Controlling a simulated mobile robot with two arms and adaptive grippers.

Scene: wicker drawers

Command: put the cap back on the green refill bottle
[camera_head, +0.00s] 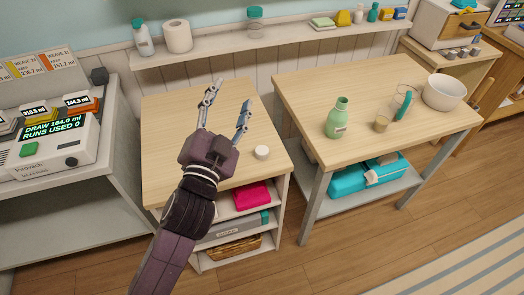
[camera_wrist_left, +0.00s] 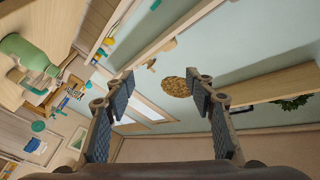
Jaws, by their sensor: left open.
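The green refill bottle (camera_head: 337,121) stands upright on the right wooden table, its narrow neck at the top; I cannot make out a cap on it. A green bottle also shows at the left edge of the left wrist view (camera_wrist_left: 28,52). A small round white piece (camera_head: 262,152), which looks like a cap, lies on the left wooden table near its right edge. My left gripper (camera_head: 228,100) is open and empty above the left table, up and left of the white piece. Its spread fingers also show in the left wrist view (camera_wrist_left: 163,92). My right gripper is not in view.
A wall shelf (camera_head: 225,55) runs behind both tables. A dispenser machine (camera_head: 60,145) stands at left. Most of the left tabletop is clear.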

